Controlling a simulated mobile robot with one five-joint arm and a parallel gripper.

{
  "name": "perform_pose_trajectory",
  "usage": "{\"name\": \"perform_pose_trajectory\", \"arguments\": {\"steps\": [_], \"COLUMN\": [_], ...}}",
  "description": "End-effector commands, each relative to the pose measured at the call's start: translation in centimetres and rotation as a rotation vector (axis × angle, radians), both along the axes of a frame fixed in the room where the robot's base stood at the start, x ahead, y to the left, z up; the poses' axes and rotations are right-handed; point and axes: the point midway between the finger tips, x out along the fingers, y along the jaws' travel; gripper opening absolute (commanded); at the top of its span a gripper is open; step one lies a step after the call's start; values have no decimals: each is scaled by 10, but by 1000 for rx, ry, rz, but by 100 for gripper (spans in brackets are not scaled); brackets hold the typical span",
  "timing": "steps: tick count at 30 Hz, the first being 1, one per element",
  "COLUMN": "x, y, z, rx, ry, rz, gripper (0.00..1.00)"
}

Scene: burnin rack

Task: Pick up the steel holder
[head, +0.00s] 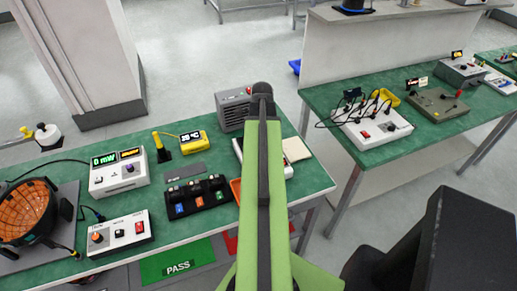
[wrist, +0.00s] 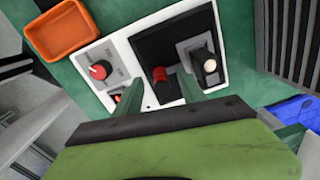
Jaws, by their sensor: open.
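What looks like the steel holder is a small grey metal block (wrist: 184,54) with a dark cylinder (wrist: 203,52) in it that ends in a bright round face. It sits on the black plate of a white instrument (wrist: 120,50) in the wrist view. In the head view my green arm hides the gripper and most of the white instrument (head: 288,169).
An orange tray (wrist: 62,28) lies at the left. In the head view a grey box (head: 231,112) stands behind, and a black rack (head: 196,197) lies left on the green bench.

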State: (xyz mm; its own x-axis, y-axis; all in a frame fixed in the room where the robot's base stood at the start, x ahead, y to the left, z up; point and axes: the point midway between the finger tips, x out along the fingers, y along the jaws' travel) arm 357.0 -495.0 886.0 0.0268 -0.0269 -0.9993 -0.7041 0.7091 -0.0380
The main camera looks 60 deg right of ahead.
Motion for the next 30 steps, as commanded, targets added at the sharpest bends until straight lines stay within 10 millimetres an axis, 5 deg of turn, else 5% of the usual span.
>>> {"name": "perform_pose_trajectory", "arguments": {"steps": [7,18,30], "x": [0,0,0], "y": [0,0,0], "z": [-3,-3,-3], "rx": [0,0,0], "ry": [0,0,0], "rz": [0,0,0], "gripper": [46,0,0]}}
